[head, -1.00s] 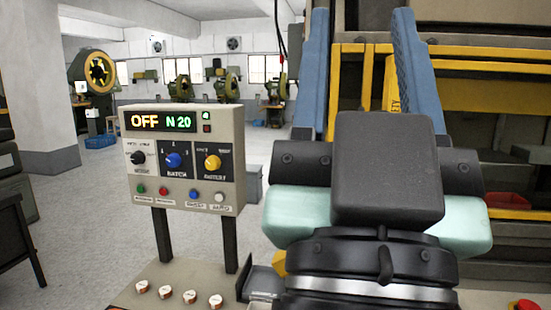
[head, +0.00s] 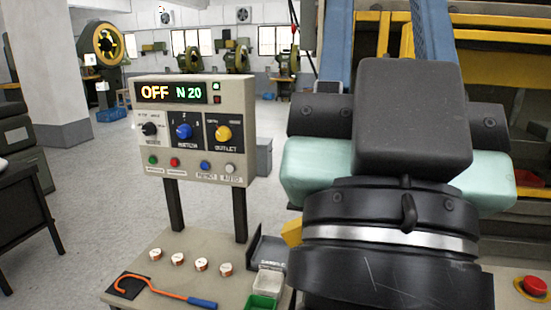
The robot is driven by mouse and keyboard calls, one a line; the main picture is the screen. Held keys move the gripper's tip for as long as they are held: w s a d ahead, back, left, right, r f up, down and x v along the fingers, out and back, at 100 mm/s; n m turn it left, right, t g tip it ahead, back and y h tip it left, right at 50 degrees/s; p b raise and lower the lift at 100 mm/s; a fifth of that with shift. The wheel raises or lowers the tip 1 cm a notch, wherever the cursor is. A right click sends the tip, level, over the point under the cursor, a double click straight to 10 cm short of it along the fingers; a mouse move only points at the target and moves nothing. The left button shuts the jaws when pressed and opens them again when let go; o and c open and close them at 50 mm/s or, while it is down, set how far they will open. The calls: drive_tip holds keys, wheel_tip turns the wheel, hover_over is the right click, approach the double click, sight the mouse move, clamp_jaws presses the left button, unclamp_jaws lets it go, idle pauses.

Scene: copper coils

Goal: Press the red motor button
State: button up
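A beige control panel (head: 194,130) stands on two dark posts at left centre. Its display (head: 172,92) reads OFF in orange and N 20 in green. In its bottom row, a small red button (head: 175,162) sits between a green one (head: 153,160) and a blue one (head: 205,166); the small labels are too blurred to read. My gripper (head: 383,25) is right of the panel, pointing away from me. Its two blue fingers stand wide apart with nothing seen between them; their tips run out of the top edge. It is clear of the panel in the picture.
A larger red mushroom button (head: 534,286) is on a yellow plate at bottom right. Below the panel, a bench (head: 140,268) bears several copper coils, an orange hook with blue handle (head: 165,290), and white and green trays (head: 262,302). A yellow-barred machine stands behind my arm.

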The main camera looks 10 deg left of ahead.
clamp_jaws()
idle(1.4)
